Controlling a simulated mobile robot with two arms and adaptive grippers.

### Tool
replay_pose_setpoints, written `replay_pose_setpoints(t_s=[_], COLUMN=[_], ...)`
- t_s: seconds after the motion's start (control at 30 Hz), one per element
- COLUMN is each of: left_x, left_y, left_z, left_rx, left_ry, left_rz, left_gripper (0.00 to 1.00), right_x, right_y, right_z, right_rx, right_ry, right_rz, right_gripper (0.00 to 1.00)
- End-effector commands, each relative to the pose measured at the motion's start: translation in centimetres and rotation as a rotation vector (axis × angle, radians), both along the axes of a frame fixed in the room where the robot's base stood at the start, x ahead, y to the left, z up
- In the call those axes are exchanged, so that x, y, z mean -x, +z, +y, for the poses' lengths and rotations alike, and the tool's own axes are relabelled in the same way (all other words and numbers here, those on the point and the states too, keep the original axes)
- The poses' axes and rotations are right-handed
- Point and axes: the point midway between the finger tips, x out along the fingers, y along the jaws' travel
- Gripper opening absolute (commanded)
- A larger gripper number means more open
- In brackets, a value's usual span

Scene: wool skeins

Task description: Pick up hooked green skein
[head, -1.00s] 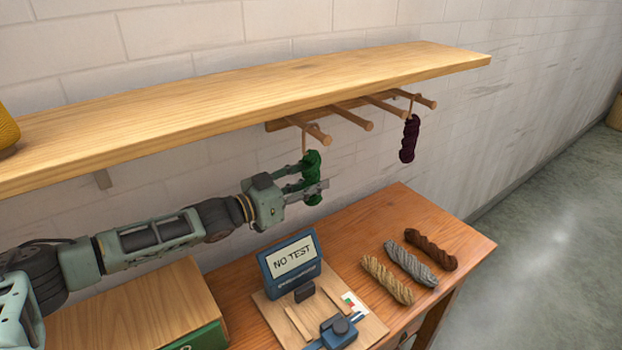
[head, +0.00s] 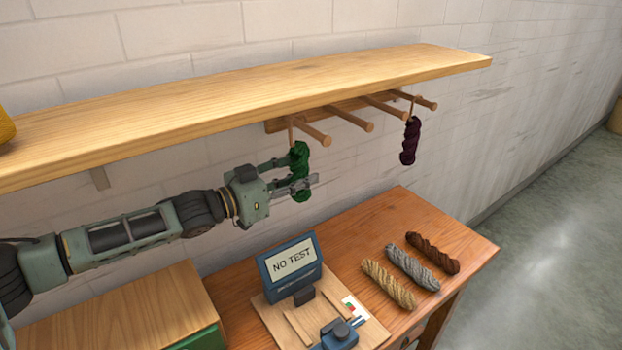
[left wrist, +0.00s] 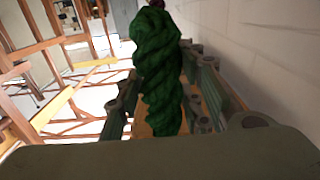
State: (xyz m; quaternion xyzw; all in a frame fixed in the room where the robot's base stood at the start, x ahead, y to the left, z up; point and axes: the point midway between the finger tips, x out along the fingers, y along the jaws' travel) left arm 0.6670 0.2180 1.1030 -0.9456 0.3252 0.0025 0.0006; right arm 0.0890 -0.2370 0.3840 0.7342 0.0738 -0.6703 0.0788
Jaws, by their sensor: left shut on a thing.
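The green skein (head: 299,158) hangs upright below the leftmost wooden peg (head: 314,134) under the shelf. My left gripper (head: 303,172) is shut on the skein, one finger on each side of it. A thin tan loop (head: 291,130) rises from the skein's top towards the peg's left side; I cannot tell whether it is still around the peg. In the left wrist view the green skein (left wrist: 158,75) stands between the fingers and hides much behind it. My right gripper is not in view.
A dark purple skein (head: 410,141) hangs from the rightmost peg. The wooden shelf (head: 250,98) is above my gripper. On the table (head: 447,218) are a "NO TEST" display (head: 291,262) and tan (head: 388,284), grey (head: 412,267) and brown (head: 433,253) skeins.

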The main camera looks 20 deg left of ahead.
Motion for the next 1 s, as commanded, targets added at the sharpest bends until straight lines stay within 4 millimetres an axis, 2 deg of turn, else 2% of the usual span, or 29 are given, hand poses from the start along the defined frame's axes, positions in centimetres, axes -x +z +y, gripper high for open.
replay_pose_setpoints(t_s=[0.03, 0.3, 0.5, 0.7, 1.0], left_x=[1.1, 7.4, 10.1, 11.4, 11.6], left_y=[-0.3, -0.3, -0.2, 0.1, 0.2], left_z=[1.1, 5.8, 8.0, 8.9, 9.0], left_rx=[-0.003, -0.004, -0.002, 0.001, 0.002], left_ry=[0.004, 0.002, 0.002, 0.000, -0.001], left_rz=[-0.001, 0.001, 0.000, -0.003, -0.004], left_gripper=[0.11, 0.11, 0.11, 0.11, 0.11], right_x=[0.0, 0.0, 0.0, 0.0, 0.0], right_y=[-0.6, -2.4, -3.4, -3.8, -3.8], right_z=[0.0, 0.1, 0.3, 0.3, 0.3], right_rx=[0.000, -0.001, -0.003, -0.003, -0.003], right_ry=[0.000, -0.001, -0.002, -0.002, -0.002], right_rz=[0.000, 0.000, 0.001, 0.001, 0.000], right_gripper=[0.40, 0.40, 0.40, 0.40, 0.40])
